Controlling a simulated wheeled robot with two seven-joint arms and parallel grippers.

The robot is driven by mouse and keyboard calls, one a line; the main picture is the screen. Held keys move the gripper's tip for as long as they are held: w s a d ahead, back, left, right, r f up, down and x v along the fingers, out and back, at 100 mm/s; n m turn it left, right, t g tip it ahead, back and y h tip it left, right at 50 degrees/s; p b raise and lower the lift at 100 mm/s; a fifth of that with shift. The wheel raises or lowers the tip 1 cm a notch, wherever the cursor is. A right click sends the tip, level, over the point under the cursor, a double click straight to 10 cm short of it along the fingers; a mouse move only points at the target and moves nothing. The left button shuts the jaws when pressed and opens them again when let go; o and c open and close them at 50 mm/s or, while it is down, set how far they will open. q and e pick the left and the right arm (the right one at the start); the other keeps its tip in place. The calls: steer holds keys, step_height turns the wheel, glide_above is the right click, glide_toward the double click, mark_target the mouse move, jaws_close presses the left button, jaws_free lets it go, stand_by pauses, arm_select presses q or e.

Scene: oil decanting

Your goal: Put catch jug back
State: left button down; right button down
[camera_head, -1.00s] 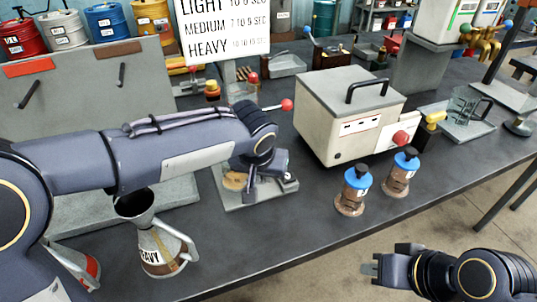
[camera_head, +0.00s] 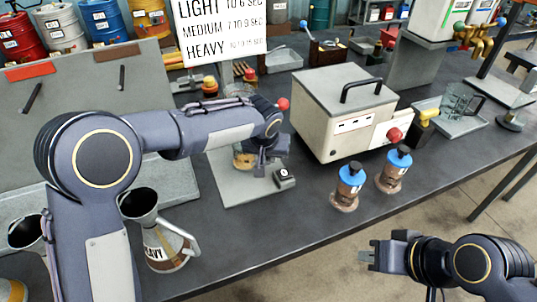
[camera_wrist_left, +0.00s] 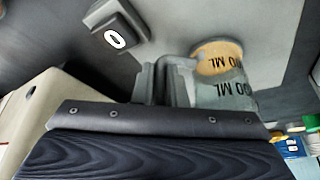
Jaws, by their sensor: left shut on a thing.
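The catch jug (camera_head: 243,160) is a clear jug with yellowish oil in its bottom, on or just above a grey plate (camera_head: 225,191). In the left wrist view the jug (camera_wrist_left: 222,75) shows its ML lettering. My left gripper (camera_wrist_left: 165,82) is shut on its handle. In the head view my left arm hides most of the jug and the fingertips, so I cannot tell whether its base touches the plate. My right gripper (camera_head: 368,250) looks open and is empty, out beyond the table's front edge.
A funnel-topped HEAVY can (camera_head: 163,245) stands at front left. Two blue-capped bottles (camera_head: 350,185) stand before a white box machine (camera_head: 345,115).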

arm_select(q)
steer(key=shift+f, duration=0.2)
steer(key=c, duration=1.5)
jaws_free()
steer(key=shift+r, duration=0.1)
steer(key=shift+o, duration=0.2)
steer(key=shift+s+r, duration=0.1)
steer(key=shift+r, duration=0.35)
steer(key=v, duration=1.1)
steer(key=shift+b, duration=0.35)
steer(key=shift+s+r, duration=0.1)
steer(key=shift+s, duration=0.05)
